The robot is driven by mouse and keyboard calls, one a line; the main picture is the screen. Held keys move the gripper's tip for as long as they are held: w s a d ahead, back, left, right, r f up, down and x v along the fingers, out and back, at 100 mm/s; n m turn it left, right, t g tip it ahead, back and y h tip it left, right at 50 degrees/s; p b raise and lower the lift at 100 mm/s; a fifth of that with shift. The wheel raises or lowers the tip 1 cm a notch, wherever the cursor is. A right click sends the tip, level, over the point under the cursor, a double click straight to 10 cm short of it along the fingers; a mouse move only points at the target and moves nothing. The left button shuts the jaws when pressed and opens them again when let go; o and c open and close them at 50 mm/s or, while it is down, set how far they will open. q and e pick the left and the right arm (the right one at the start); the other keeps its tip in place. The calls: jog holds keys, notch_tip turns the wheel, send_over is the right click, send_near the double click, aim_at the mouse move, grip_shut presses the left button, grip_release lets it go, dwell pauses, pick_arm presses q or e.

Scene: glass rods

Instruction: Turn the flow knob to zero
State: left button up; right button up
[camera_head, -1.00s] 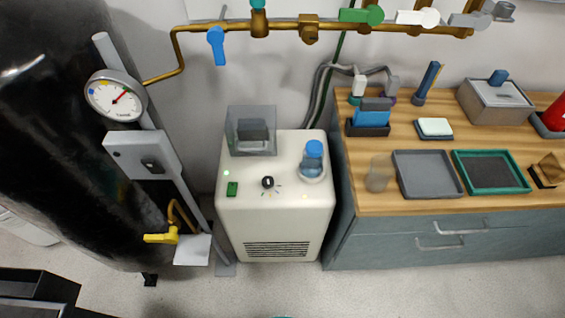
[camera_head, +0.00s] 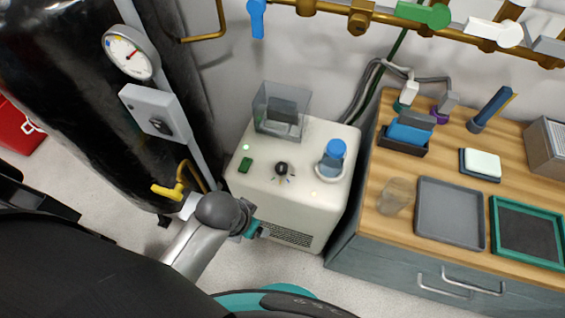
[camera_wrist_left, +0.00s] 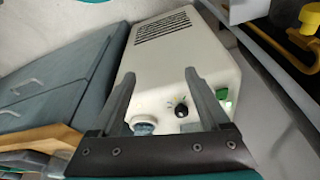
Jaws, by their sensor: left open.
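The small black knob (camera_head: 281,168) is on the sloping top of a white cabinet-like unit (camera_head: 325,205), with small coloured marks around it. It also shows in the left wrist view (camera_wrist_left: 181,110), between my gripper fingers but beyond them. My left gripper (camera_wrist_left: 160,74) is open and empty, its two grey fingers spread towards the white unit. In the head view my left arm comes in from below, and the gripper (camera_head: 258,230) is low in front of the unit, partly hidden, apart from the knob. My right gripper is not in view.
A blue-capped bottle (camera_head: 333,158), a clear box (camera_head: 281,112) and a green switch (camera_head: 245,165) surround the knob. A dark cylinder with a gauge (camera_head: 131,51) and yellow valve (camera_head: 168,191) stands left. A wooden-topped bench (camera_head: 372,228) stands right.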

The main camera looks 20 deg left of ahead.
pick_arm(q)
jog(key=w+d+r+m+h, duration=0.1)
jog(key=w+d+r+m, duration=0.3)
jog(key=w+d+r, duration=0.15)
notch_tip(320, 180, up, 3)
jog(key=m+g+y, duration=0.2)
jog(key=m+g, duration=0.1)
jog(key=m, duration=0.8)
send_over(282, 167)
notch_tip(282, 167, down, 15)
jog(key=b, duration=0.5)
jog(key=shift+b, duration=0.35)
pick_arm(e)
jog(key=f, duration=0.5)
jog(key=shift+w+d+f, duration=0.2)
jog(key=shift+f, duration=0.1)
pick_arm(q)
jog(key=shift+c, duration=0.2)
grip_shut()
